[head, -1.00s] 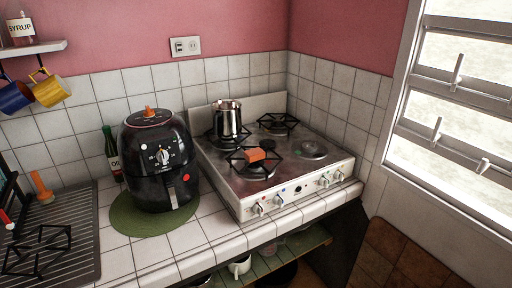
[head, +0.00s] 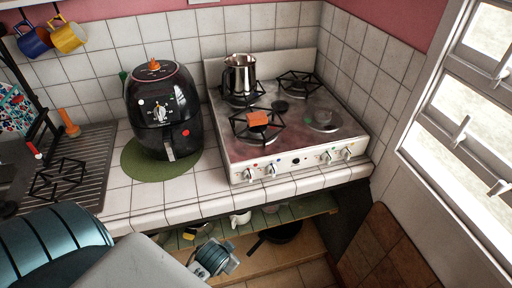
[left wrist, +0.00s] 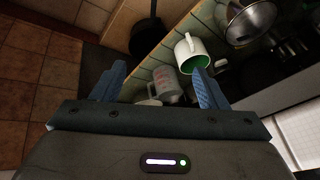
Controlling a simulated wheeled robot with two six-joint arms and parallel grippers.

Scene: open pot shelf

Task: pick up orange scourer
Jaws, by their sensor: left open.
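The orange scourer (head: 257,118) lies on the black grate of the front left burner of the white stove (head: 240,155), in the head view. It does not show in the left wrist view. My left arm comes in from the lower left of the head view, low in front of the counter and well below and left of the scourer. In the left wrist view my left gripper (left wrist: 157,82) is open, its blue fingers spread and empty, pointing at the shelf under the counter. My right gripper is not in view.
A metal pot (head: 239,76) stands on the back left burner, behind the scourer. A black air fryer (head: 163,108) stands left of the stove on a green mat (head: 130,160). The shelf below holds a white mug (left wrist: 190,52), a measuring cup (left wrist: 167,84) and a dark pan (left wrist: 150,35).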

